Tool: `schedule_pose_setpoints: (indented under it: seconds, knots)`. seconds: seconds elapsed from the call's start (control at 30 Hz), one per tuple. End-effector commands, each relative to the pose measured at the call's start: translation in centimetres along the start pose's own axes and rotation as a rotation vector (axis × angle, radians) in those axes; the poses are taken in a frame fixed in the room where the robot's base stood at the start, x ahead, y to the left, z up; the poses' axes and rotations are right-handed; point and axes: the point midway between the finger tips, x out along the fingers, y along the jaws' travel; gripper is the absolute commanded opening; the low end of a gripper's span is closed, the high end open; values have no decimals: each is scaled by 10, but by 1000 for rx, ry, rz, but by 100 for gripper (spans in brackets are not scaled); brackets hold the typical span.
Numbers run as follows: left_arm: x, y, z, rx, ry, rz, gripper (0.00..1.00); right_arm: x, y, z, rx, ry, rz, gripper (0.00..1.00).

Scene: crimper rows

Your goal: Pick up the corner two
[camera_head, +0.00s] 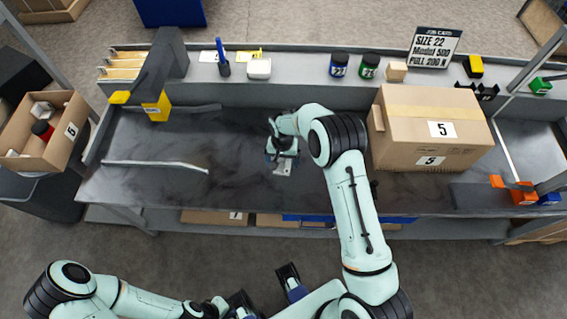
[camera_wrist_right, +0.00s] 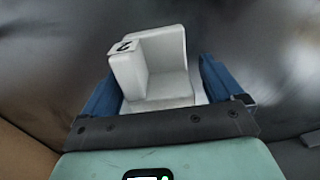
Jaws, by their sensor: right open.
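The corner two (camera_wrist_right: 165,62) is a pale grey corner-shaped block with a black "2" on its label. In the right wrist view it stands on the dark table between the blue fingers of my right gripper (camera_wrist_right: 160,85). The fingers are open, one on each side of it. In the head view, my right gripper (camera_head: 283,157) is low over the middle of the table, and the corner two (camera_head: 283,169) shows partly beneath it. My left gripper (camera_head: 266,289) is open and empty in front of the table, at the bottom of the view.
A large carton marked 5 (camera_head: 437,119) stands right of my right arm. Two curved metal strips (camera_head: 153,164) and a yellow-black item (camera_head: 156,107) lie at the left. The back shelf holds two jars (camera_head: 339,66) and a job card (camera_head: 434,47). The table's left middle is clear.

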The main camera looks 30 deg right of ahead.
Motion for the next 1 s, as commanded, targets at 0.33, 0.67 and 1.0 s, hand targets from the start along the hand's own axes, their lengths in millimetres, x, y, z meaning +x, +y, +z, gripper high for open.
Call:
schedule_pose_setpoints:
  seconds: [0.33, 0.67, 1.0]
  knots:
    - [0, 0, 0, 0, 0, 0, 0, 4, 0, 0, 0, 1, -1, 74]
    - [0, 0, 0, 0, 0, 0, 0, 3, 0, 0, 0, 1, -1, 38]
    - [0, 0, 0, 0, 0, 0, 0, -5, -1, 0, -1, 1, -1, 38]
